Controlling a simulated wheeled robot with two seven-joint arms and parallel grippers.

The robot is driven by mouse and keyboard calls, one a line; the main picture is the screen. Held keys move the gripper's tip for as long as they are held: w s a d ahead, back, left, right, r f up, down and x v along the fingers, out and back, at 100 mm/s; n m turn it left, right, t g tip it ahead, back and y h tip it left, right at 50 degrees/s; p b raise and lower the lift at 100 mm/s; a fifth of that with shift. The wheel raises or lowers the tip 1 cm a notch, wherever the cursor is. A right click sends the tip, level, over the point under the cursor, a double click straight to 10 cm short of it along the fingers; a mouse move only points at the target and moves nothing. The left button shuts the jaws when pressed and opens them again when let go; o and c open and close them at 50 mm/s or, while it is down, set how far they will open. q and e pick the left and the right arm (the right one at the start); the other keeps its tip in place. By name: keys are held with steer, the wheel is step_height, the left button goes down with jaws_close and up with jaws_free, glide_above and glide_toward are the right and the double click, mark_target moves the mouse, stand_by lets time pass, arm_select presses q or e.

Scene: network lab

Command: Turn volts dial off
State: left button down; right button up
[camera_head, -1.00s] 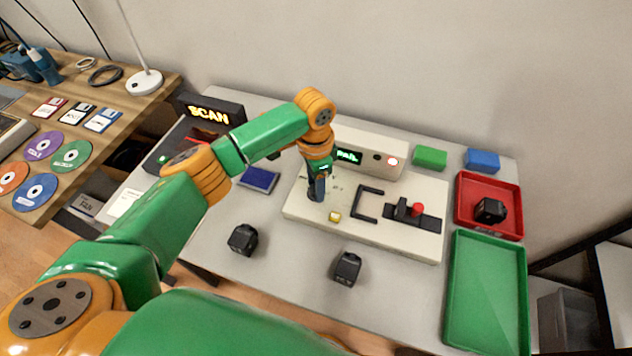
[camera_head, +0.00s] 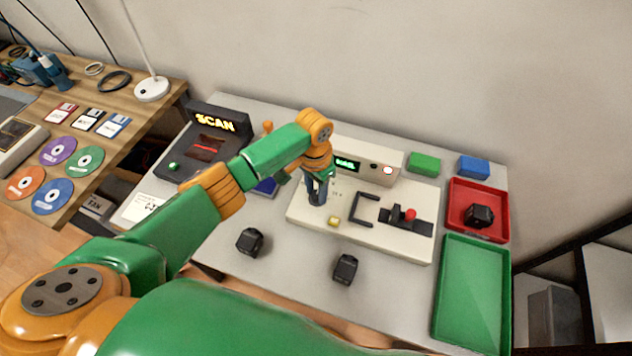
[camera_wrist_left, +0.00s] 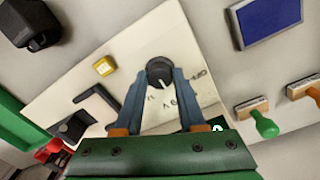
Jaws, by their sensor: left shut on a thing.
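The volts dial (camera_wrist_left: 160,72) is a round black knob with a pale pointer mark, on the white test panel (camera_head: 395,240). In the left wrist view it sits between the tips of my left gripper (camera_wrist_left: 160,78), whose fingers are shut on it. In the head view my left gripper (camera_head: 316,192) points down onto the panel's left part and hides the dial. Printed marks around the dial show only partly and I cannot read them all. My right gripper is not in view.
The panel also bears a yellow button (camera_head: 333,221), a black bracket (camera_head: 362,210) and a red-knobbed lever (camera_head: 410,214). Black blocks (camera_head: 250,241) (camera_head: 345,269) lie in front. A red tray (camera_head: 497,226) and a green tray (camera_head: 472,295) stand at the right.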

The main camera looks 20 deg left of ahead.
arm_select(q)
steer(key=n+p, duration=0.2)
steer(key=shift+r+n, duration=0.25)
steer(key=shift+n, duration=0.15)
steer(key=n+p, duration=0.2)
steer(key=n, duration=0.1)
steer(key=shift+f+n, duration=0.1)
steer(key=shift+n, duration=0.2)
steer(key=n+p, duration=0.1)
steer(key=n, duration=0.2)
steer(key=shift+f+n+p, duration=0.1)
steer(key=shift+n+p, duration=0.45)
steer(key=shift+n, duration=0.95)
steer(key=c, duration=0.5)
jaws_free()
